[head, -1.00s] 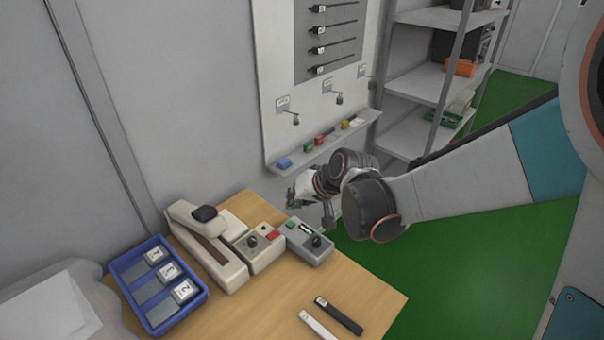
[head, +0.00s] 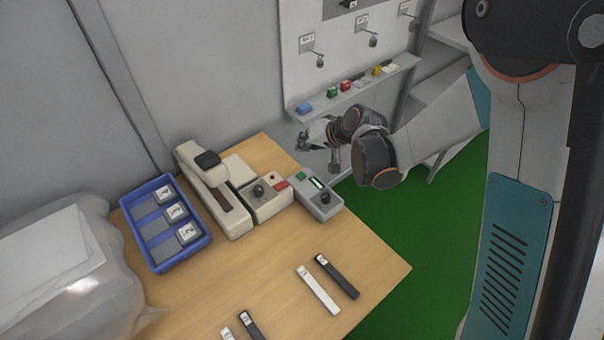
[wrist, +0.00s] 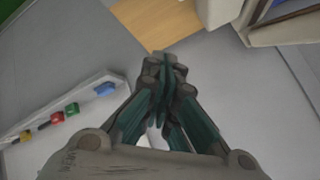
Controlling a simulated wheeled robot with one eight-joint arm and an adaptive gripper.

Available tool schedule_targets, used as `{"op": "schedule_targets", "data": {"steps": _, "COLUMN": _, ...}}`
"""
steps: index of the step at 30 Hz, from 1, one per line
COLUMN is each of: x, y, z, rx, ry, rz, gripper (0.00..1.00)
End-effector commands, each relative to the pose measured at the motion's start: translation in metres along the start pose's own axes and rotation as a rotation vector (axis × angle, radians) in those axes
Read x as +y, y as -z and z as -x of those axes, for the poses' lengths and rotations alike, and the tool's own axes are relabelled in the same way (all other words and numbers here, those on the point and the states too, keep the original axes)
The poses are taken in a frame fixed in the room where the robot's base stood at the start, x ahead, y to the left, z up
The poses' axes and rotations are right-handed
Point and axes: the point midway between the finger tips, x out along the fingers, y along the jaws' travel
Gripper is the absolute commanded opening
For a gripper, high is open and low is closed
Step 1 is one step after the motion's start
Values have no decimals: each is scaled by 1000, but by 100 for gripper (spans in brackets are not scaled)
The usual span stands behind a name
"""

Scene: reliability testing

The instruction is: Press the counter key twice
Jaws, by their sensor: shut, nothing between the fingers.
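A grey box (head: 313,205) stands on the wooden table near its back right edge. It has a green patch, a small display (head: 317,183) and a dark knob or key (head: 325,198); it looks like the counter, but its label is too small to read. My gripper (head: 303,141) is beyond the table's back edge, above and behind this box, touching nothing. In the wrist view the fingertips (wrist: 168,65) are together and empty. The wrist view shows a table corner (wrist: 160,20) ahead; I cannot make out the counter there.
Left of the counter stand a beige box (head: 265,203) with a dark knob and red patch, and a beige press-like device (head: 215,190). A blue tray (head: 205,243) holds numbered blocks. Dark and white strips lie in front. A wall ledge (head: 400,72) is behind my gripper.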

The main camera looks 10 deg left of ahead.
Motion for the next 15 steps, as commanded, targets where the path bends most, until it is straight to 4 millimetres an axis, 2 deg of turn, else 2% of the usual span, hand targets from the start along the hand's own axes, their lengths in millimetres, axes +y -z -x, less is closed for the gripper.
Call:
{"op": "schedule_targets", "data": {"steps": 8, "x": 7, "y": -7, "z": -9, "rx": 0, "ry": 0, "rz": 0, "gripper": 0}}
{"op": "schedule_targets", "data": {"steps": 15, "x": 22, "y": -21, "z": -29, "rx": 0, "ry": 0, "rz": 0, "gripper": 0}}
